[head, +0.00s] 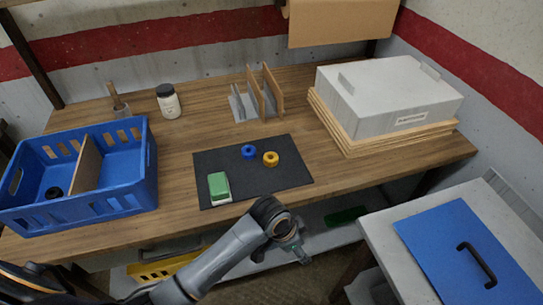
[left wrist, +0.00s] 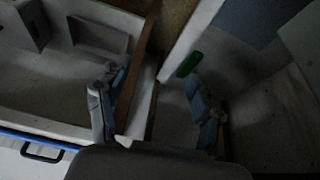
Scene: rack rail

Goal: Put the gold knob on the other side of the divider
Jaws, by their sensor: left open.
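The gold knob (head: 270,158), a small yellow ring-like piece, lies on the dark mat (head: 283,179) on the wooden table. A blue knob (head: 249,152) lies just to its left. A wooden divider (head: 87,164) stands across the blue crate (head: 140,188) at the left. A black knob (head: 54,192) is in the crate's left compartment; the right one looks empty. My left gripper (head: 299,252) is in front of the table's front edge, well below the gold knob in the picture. In the left wrist view the left gripper (left wrist: 155,112) is open and empty. My right gripper is not in view.
A green and white block (head: 219,187) lies on the mat. A large grey case (head: 388,95) on wooden boards fills the table's right. A white jar (head: 169,101) and an upright holder (head: 262,93) stand behind. A blue panel with a black handle (head: 476,264) is lower right.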

